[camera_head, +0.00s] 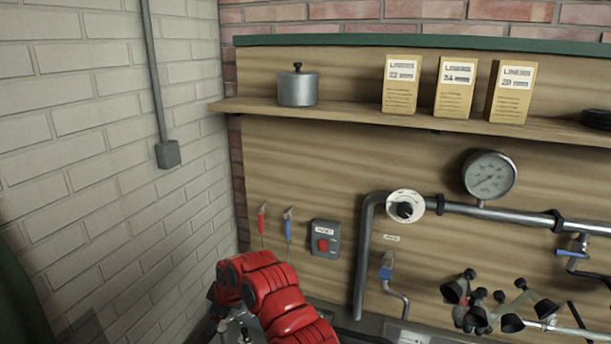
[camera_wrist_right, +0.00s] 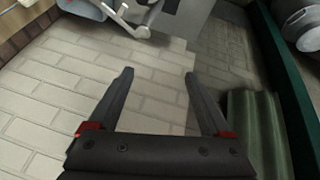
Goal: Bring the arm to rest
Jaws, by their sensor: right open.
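My right gripper (camera_wrist_right: 158,76) is open in the right wrist view. Its two dark fingers are apart with nothing between them, and a pale brick wall shows behind. In the head view a red arm of mine (camera_head: 272,295) rises from the bottom edge, left of centre, in front of the wooden panel. I cannot tell from that view which arm it is, and no fingertips show clearly there. My left gripper is not in view.
A shelf (camera_head: 350,117) holds a lidded pot (camera_head: 298,88) and several liner boxes (camera_head: 400,84). Below are a switch box (camera_head: 325,240), a pipe (camera_head: 366,260), a dial (camera_head: 405,207), a gauge (camera_head: 489,175) and black cups (camera_head: 500,315). A white brick wall (camera_head: 85,150) stands close at left.

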